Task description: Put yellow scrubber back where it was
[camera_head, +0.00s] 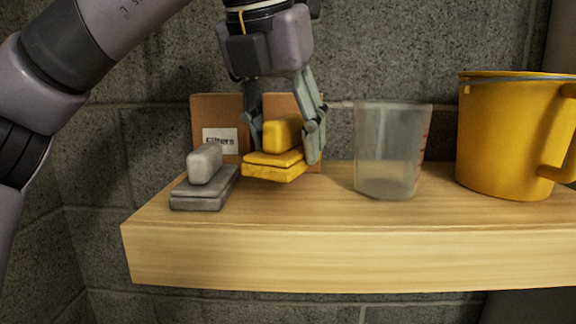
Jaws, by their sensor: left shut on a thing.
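The yellow scrubber (273,165), a flat pad with a block handle on top, is near the left part of the wooden shelf. My left gripper (285,140) comes down from above and is shut on its handle, one finger on each side. The scrubber's pad is level and low, at or just above the shelf top; I cannot tell whether it touches. A grey scrubber (205,180) of the same shape sits on the shelf to its left, a small gap apart. My right gripper is not in view.
The wooden shelf (300,255) ends at the left. Brown boards (217,112), one with a white label (220,141), stand behind the scrubbers. A clear measuring cup (390,150) and a large yellow jug (505,135) stand to the right. A grey block wall is behind.

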